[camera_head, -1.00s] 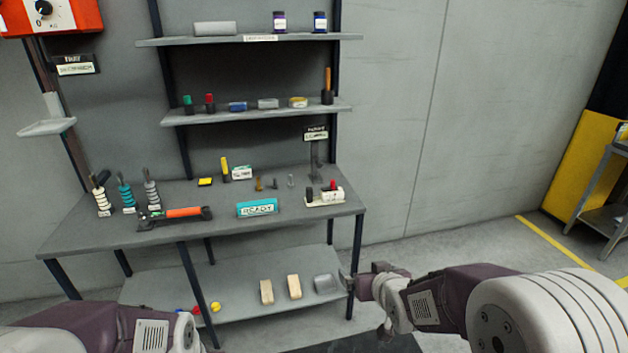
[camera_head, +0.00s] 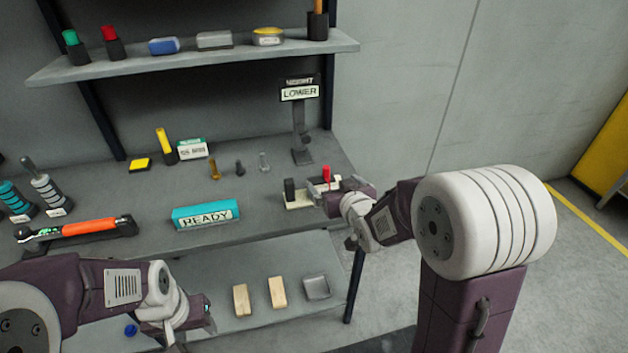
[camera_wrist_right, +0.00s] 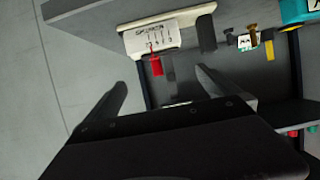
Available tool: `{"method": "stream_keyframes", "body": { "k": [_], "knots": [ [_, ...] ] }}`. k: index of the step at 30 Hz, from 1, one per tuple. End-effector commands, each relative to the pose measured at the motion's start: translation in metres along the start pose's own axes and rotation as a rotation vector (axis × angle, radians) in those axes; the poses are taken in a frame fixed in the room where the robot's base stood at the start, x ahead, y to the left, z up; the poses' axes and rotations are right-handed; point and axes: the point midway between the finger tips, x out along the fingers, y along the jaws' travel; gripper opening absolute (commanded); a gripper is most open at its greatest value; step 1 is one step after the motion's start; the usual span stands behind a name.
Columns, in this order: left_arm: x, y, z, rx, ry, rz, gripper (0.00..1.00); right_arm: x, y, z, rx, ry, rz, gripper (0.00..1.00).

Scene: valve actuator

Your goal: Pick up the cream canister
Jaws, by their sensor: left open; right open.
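I cannot pick out a cream canister for certain in these views. A cream holder (camera_head: 298,198) with a red-topped piece (camera_head: 326,174) and a black piece (camera_head: 289,189) stands at the bench's right front. It also shows in the right wrist view (camera_wrist_right: 166,36). My right gripper (camera_head: 328,196) is beside the holder and partly hides it. In the right wrist view my right gripper (camera_wrist_right: 163,92) is open, its fingers apart and nothing between them. My left gripper (camera_head: 206,316) is open and low at the front, before the lower shelf.
The bench (camera_head: 110,195) carries a teal READY block (camera_head: 206,214), an orange-handled tool (camera_head: 90,227), ringed stacks at left and small pegs. The shelf above (camera_head: 190,62) holds small tins and capped pieces. Two tan blocks (camera_head: 241,300) and a grey tray (camera_head: 316,287) are on the lower shelf.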

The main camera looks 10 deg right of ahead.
Motion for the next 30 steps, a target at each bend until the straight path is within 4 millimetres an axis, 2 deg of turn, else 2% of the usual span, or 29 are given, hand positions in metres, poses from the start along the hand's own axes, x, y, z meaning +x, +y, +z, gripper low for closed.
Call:
{"method": "stream_keyframes", "body": {
  "k": [1,9,16,24,30],
  "knots": [
    [0.013,0.000,0.002,0.000,0.000,0.000,0.51,0.005,0.001,0.013,0.001,-0.004,0.002,1.00],
    [0.034,-0.001,0.004,0.000,-0.001,0.000,0.51,0.015,0.004,0.039,0.005,-0.016,0.008,1.00],
    [0.035,-0.001,0.004,0.000,0.000,0.000,0.51,0.019,0.005,0.040,0.005,-0.017,0.009,1.00],
    [0.037,-0.001,0.004,0.000,0.000,0.000,0.51,0.071,0.005,0.041,0.004,-0.016,0.008,1.00],
    [0.037,-0.001,0.004,0.000,0.000,0.000,0.51,0.084,0.005,0.040,0.005,-0.016,0.009,1.00]
  ]
}}
